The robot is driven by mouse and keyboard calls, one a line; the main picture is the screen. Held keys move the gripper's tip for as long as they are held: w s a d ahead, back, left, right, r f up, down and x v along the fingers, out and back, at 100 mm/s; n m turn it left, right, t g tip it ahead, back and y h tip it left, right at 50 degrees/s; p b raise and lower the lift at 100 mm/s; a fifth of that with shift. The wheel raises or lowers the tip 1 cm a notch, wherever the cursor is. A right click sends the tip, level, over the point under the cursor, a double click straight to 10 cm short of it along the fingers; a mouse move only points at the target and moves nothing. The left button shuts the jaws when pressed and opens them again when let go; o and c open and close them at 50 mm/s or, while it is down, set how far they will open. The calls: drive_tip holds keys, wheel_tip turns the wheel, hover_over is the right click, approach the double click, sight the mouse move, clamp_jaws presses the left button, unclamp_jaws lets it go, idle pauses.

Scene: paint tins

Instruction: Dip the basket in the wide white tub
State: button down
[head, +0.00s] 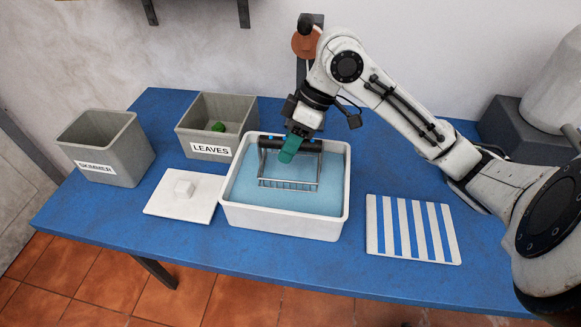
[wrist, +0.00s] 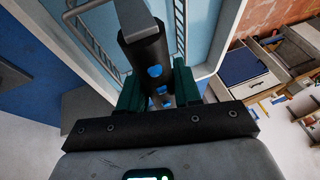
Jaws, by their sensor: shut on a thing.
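The wide white tub (head: 284,228) stands on the blue table and holds light blue liquid (head: 255,190). The wire basket (head: 290,184) is inside the tub, its lower part at the liquid's surface; how deep it sits I cannot tell. My gripper (head: 288,150), with green fingers, is over the tub and shut on the basket's dark handle. In the wrist view my gripper (wrist: 160,88) has its green fingers on both sides of the black handle (wrist: 148,60) with blue spots. Some basket wires (wrist: 92,40) show beside it against the blue liquid.
A white lid (head: 180,196) with a square knob lies left of the tub. A grey "SKIMMER" bin (head: 104,150) and a grey "LEAVES" bin (head: 205,133) with a green item (head: 218,126) stand behind. A blue-and-white striped rack or mat (head: 412,229) lies right. The front table strip is clear.

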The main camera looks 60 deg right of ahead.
drive_tip(key=shift+r+p, duration=4.2)
drive_tip(key=shift+r, duration=1)
drive_tip(key=shift+r, duration=0.1)
wheel_tip(320, 180, up, 4)
drive_tip(key=p, duration=0.3)
